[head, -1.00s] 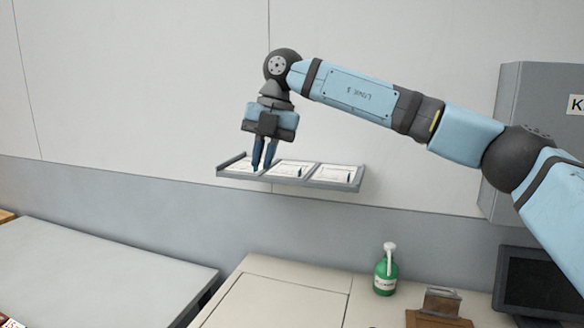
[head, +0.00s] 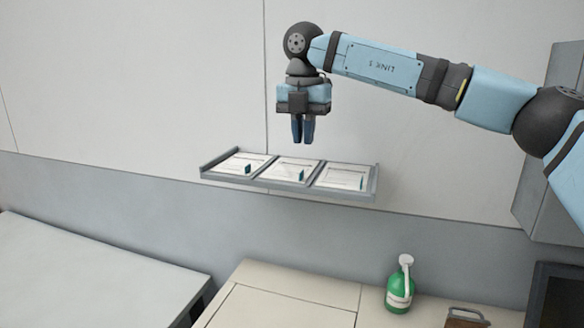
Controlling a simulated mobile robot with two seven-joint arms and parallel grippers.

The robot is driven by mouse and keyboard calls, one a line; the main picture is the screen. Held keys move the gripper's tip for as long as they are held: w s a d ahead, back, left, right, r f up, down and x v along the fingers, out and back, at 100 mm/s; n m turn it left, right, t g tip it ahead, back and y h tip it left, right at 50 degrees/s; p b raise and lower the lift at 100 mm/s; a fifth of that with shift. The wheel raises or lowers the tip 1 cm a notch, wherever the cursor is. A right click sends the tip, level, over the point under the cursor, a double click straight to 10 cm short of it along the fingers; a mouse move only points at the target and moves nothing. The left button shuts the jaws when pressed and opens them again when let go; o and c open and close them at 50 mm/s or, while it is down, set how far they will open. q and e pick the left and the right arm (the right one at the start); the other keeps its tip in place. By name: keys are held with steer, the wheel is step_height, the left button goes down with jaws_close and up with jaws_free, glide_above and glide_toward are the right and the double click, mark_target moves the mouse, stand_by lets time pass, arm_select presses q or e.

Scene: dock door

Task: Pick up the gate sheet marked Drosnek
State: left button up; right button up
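Three white gate sheets lie side by side in a grey wall tray (head: 275,186), each in its own compartment: a left sheet (head: 236,164), a middle sheet (head: 287,170) and a right sheet (head: 340,178). Each has a small teal tab near its front right corner. The print is too small to read, so I cannot tell which is marked Drosnek. My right gripper (head: 303,141) points down above the middle sheet, clear of the tray. Its blue fingers are close together with no sheet visible between them; whether they are fully shut is unclear. My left gripper is out of view.
A green pump bottle (head: 400,287) stands on the cream counter (head: 285,301) at lower right, beside a brown item (head: 466,317). A dark screen (head: 557,298) and a grey wall cabinet (head: 548,190) are at the right. A pale table (head: 85,275) is at lower left.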

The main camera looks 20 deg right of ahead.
mark_target(303, 168)
steer(key=shift+w+f, duration=0.15)
steer(key=shift+f, duration=0.8)
step_height(303, 168, down, 5)
steer(key=shift+r+p, duration=0.1)
steer(key=shift+p, duration=0.6)
steer(key=shift+f, duration=0.3)
steer(key=shift+c, duration=0.9)
jaws_close()
steer(key=shift+r, duration=0.1)
